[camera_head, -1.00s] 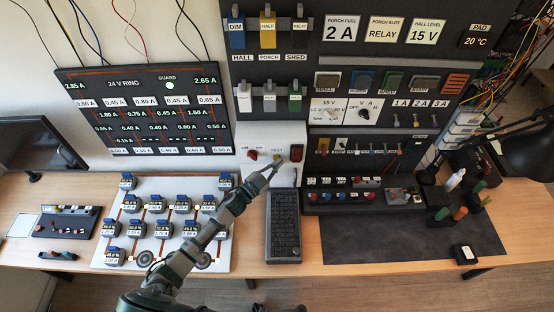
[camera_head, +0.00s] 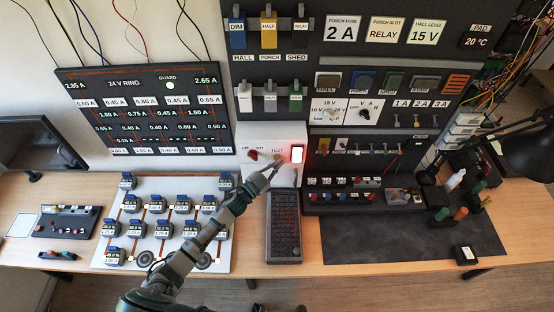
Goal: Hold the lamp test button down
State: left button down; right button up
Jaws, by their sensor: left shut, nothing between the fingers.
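The lamp test button (camera_head: 277,157) is a small yellowish button on the white control box (camera_head: 250,141), under the label TEST. My left gripper (camera_head: 275,164) is shut and empty, with its fingertips at the button; they partly cover it and appear to touch it. The lamp (camera_head: 297,154) on the right of the box glows bright red-white. A red knob (camera_head: 253,155) sits on the left of the box. My right gripper is not in view.
A white board with several meters (camera_head: 160,260) lies under my left arm. The 24 V ring panel (camera_head: 145,110) is at the left. A dark mat (camera_head: 400,240) covers the bench at the right.

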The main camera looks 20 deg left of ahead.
pick_arm(q)
jog(key=shift+a, duration=0.15)
jog(key=shift+d, duration=0.25)
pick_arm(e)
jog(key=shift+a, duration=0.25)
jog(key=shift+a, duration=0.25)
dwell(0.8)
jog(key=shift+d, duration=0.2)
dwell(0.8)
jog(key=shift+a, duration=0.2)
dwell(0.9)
pick_arm(q)
jog(key=shift+s, duration=0.15)
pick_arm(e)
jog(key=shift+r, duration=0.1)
pick_arm(q)
jog(key=shift+p+v, duration=0.35)
jog(key=shift+v, duration=0.45)
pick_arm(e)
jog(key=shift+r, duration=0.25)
